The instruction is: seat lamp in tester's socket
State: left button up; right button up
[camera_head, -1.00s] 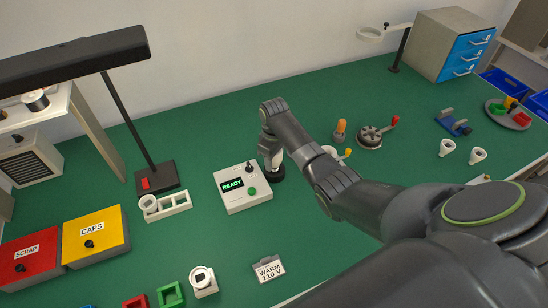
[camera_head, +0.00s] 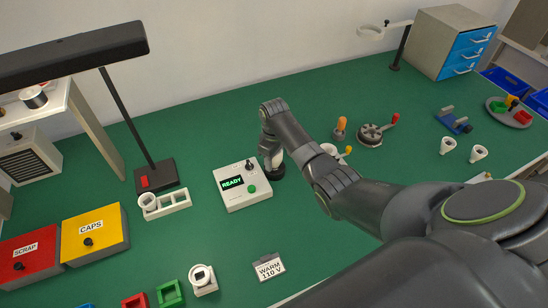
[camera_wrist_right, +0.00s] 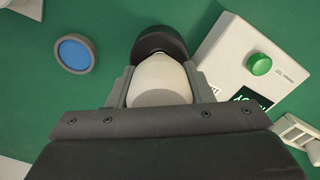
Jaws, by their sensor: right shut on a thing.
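The tester is a white box (camera_head: 243,198) with a green READY display and a green button, in the middle of the mat. A round black socket (camera_head: 276,174) stands at its right side. In the right wrist view the dark socket (camera_wrist_right: 160,39) shows just beyond the lamp. My right gripper (camera_wrist_right: 163,88) is shut on the white lamp (camera_wrist_right: 160,78), which is in line with the socket and overlaps it in view. Whether the lamp is fully seated is hidden. The lamp also shows small in the head view (camera_head: 274,161). My left gripper is not in view.
A white rack (camera_head: 175,206) stands left of the tester, by a black lamp stand (camera_head: 156,177). A WARM 110 V card (camera_head: 269,267) lies in front. A blue round pad (camera_wrist_right: 74,54) is near the socket. Yellow CAPS (camera_head: 95,236) and red SCRAP (camera_head: 30,256) bins are at left.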

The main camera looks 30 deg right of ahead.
jog(key=shift+f, duration=0.15)
jog(key=o, duration=1)
notch_tip(320, 180, up, 11)
jog(key=shift+w+r+b, duration=0.1)
jog(key=shift+b, duration=0.45)
jog(key=shift+r+p, duration=2.15)
jog(key=shift+r, duration=1)
